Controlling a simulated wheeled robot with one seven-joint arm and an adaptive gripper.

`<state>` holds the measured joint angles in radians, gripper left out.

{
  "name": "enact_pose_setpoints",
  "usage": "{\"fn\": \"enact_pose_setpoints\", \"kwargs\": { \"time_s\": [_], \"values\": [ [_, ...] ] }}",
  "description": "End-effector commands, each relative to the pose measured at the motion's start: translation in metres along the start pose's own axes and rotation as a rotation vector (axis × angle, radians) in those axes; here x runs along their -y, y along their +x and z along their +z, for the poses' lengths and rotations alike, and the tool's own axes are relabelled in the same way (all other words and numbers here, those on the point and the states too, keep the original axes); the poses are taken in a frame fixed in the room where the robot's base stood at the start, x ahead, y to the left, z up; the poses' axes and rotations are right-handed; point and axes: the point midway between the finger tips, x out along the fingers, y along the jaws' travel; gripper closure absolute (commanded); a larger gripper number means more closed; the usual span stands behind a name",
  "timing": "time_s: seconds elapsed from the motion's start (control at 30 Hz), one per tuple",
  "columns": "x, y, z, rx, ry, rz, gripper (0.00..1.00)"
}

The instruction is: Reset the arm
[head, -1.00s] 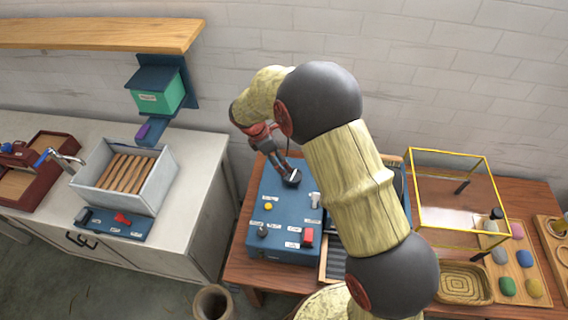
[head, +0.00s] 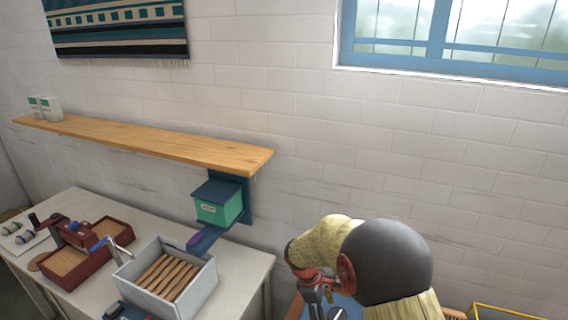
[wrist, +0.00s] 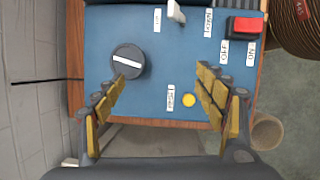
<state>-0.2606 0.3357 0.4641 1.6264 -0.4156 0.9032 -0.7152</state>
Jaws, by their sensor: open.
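My arm rises at the lower right of the head view, bent over at a dark round joint. My gripper (wrist: 160,105) is open and empty in the wrist view, its yellow-padded fingers spread wide above a blue control panel (wrist: 150,60). In the wrist view a black dial (wrist: 127,61) with a white line lies near the left finger. A yellow button (wrist: 189,100) lies near the right finger, and a red switch (wrist: 246,26) is at the upper right. In the head view the gripper's tips are cut off by the bottom edge.
A wooden shelf (head: 150,145) juts from the wall. Below its right end hangs a green box (head: 218,203). A pale bin with wooden slats (head: 205,287) and a dark red wooden device (head: 75,262) stand on the counter at left. A yellow-edged case (head: 490,308) shows at lower right.

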Motion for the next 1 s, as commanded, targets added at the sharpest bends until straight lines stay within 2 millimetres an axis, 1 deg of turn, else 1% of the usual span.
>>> {"fn": "enact_pose_setpoints", "kwargs": {
  "time_s": [0.03, 0.1, 0.27, 0.4, 0.6, 0.8, 1.0],
  "values": [
    [0.01, -0.009, 0.006, -0.013, 0.071, -0.01, 0.28],
    [0.027, -0.018, 0.015, -0.032, 0.186, -0.031, 0.28],
    [0.057, -0.039, 0.037, -0.08, 0.411, -0.063, 0.28],
    [0.086, -0.061, 0.06, -0.138, 0.613, -0.084, 0.28],
    [0.131, -0.087, 0.095, -0.242, 0.883, -0.109, 0.28],
    [0.174, -0.102, 0.124, -0.361, 1.084, -0.117, 0.28],
    [0.21, -0.107, 0.147, -0.495, 1.205, -0.09, 0.28]
  ]
}}
